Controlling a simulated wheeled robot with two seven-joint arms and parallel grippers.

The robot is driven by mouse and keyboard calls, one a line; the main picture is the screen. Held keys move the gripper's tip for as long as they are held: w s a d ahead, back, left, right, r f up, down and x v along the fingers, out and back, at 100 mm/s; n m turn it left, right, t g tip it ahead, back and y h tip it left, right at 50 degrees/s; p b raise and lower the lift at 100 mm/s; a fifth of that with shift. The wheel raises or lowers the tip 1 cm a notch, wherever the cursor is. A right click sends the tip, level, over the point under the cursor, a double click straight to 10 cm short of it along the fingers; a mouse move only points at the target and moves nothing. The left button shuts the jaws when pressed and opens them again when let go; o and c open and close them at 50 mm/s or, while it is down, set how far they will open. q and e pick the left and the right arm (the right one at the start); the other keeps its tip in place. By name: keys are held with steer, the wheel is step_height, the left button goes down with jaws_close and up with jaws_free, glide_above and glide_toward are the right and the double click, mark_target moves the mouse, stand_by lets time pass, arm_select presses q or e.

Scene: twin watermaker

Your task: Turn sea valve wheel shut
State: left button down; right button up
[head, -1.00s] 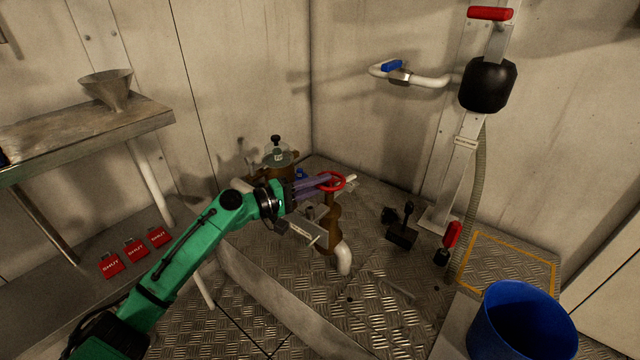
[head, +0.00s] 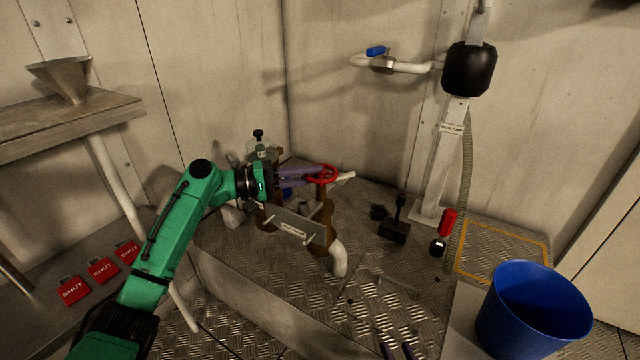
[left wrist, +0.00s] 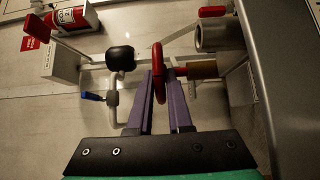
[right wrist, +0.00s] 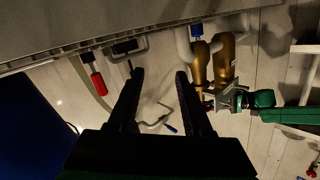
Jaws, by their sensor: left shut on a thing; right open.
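The red sea valve wheel (head: 323,174) sits on top of a brown valve body (head: 322,215) with a white pipe elbow below it. It also shows edge-on in the left wrist view (left wrist: 158,73). My left gripper (head: 312,175) is shut on the wheel's rim, with one purple finger on each side of it in the left wrist view (left wrist: 160,82). My right gripper (right wrist: 159,75) is open and empty. The tips of its fingers show at the bottom edge of the head view (head: 398,350).
A blue bucket (head: 533,310) stands at the front right. A black pedal-like block (head: 393,231) and a red-handled lever (head: 447,223) are on the chequered floor. Red SHUT tags (head: 103,270) lie on the lower left shelf. A funnel (head: 65,78) stands on the bench.

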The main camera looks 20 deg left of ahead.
steer(key=shift+w+d+r+t, duration=0.25)
steer(key=shift+w+r, duration=0.1)
steer(key=shift+r, duration=0.1)
steer(key=shift+w+d+r+t, duration=0.15)
steer(key=shift+w+r+t, duration=0.1)
steer(key=shift+w+r, duration=0.15)
arm_select(q)
steer(key=c, duration=0.8)
jaws_free()
steer(key=shift+c, duration=0.2)
arm_select(e)
steer(key=shift+r, duration=0.1)
